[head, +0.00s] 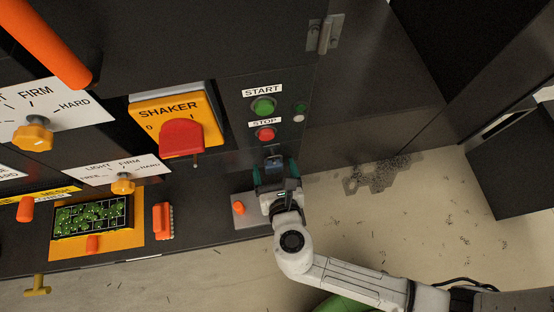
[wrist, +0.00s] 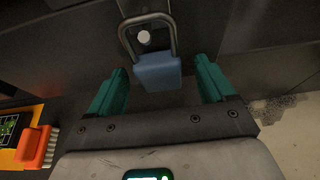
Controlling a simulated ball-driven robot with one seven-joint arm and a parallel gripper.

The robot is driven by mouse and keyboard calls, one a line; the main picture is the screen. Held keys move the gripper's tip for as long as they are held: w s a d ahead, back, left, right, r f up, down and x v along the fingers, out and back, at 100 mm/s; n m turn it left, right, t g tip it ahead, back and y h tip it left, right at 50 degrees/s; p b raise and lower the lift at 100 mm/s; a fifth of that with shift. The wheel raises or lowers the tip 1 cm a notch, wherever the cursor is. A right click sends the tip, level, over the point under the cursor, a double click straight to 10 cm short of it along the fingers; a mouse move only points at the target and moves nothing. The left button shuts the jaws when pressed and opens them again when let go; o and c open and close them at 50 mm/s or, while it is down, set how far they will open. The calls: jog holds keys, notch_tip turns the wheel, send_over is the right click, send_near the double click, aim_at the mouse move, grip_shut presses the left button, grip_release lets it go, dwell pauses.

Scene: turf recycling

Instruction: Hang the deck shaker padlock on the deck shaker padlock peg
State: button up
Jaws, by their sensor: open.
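The blue padlock (wrist: 157,72) with its grey shackle is at the dark panel in the wrist view. The shackle loops around a round white-ended peg (wrist: 144,37), and the body is below it. In the head view the padlock (head: 273,162) shows small and dark below the stop button. My gripper (wrist: 160,82) is open, with one green finger on each side of the padlock body and visible gaps to both. It also shows in the head view (head: 275,175). Whether the shackle bears on the peg is hard to tell.
A green start button (head: 263,106) and a red stop button (head: 265,134) are above the padlock. A yellow shaker switch with a red handle (head: 181,138) is to the left. An orange brush (head: 163,220) lies on the ledge. Open floor (head: 440,220) is to the right.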

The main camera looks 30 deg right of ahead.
jog(key=b+v, duration=0.1)
jog(key=v, duration=0.9)
jog(key=shift+s+r, duration=0.2)
jog(key=shift+s, duration=0.1)
jog(key=shift+a, duration=0.15)
jog(key=s+d+f+m+g+y+b, duration=0.1)
jog(key=d+f+m+g, duration=0.2)
jog(key=m, duration=0.8)
jog(key=s+d+f+m+g+y+b, duration=0.2)
jog(key=d+m+g, duration=0.3)
jog(key=d+m, duration=0.3)
jog(key=s+d+f+m+g+y+b, duration=0.1)
jog(key=d+m, duration=0.5)
jog(key=m, duration=0.7)
notch_tip(320, 180, down, 3)
jog(key=s+g, duration=0.1)
jog(key=g, duration=0.1)
jog(key=shift+f+m+g, duration=0.15)
jog(key=shift+m+g, duration=0.25)
jog(key=shift+s+d, duration=0.1)
jog(key=shift+c, duration=0.2)
dwell(0.6)
